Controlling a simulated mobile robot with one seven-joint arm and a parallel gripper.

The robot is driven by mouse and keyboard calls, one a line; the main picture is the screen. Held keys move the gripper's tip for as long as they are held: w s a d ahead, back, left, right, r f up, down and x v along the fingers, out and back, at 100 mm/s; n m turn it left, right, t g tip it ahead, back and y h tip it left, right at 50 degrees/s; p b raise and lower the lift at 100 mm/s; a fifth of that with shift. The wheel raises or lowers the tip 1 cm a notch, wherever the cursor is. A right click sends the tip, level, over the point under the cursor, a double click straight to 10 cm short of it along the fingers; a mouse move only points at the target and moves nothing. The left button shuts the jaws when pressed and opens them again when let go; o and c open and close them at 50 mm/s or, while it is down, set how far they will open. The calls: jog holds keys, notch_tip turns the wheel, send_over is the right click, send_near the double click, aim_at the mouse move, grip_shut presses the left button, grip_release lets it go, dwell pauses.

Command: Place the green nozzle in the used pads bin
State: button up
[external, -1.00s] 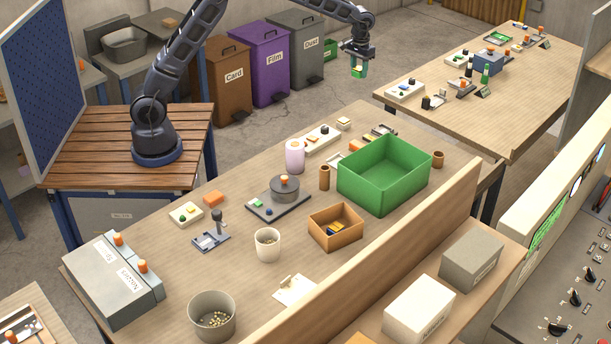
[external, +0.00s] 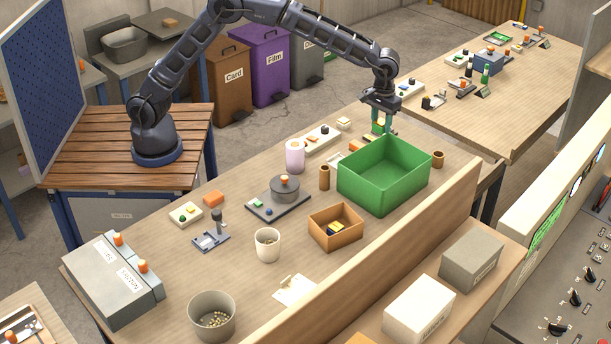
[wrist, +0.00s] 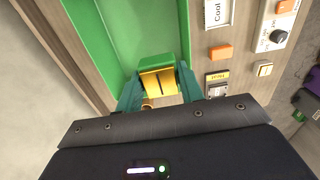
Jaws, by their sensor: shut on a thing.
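My gripper (external: 381,124) points down just behind the far edge of the large open green bin (external: 375,190). The green bin's wall (wrist: 85,30) fills the upper left of the wrist view. No label reading "used pads" is legible on any bin, so I cannot tell which one it is.
An orange tray (external: 335,228) with small pieces sits in front. A brown cup (external: 438,160) stands right. A raised wooden ledge (external: 400,250) runs along the near side.

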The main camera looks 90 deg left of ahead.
aim_at(380, 132)
jog(key=d, duration=0.3)
jog(key=s+d, duration=0.1)
jog(key=d, duration=0.2)
jog(key=shift+s+d, duration=0.1)
jog(key=shift+d, duration=0.05)
jog(key=f, duration=2)
jog(key=shift+d, duration=0.35)
jog(key=o, duration=1)
jog(key=shift+o, duration=0.2)
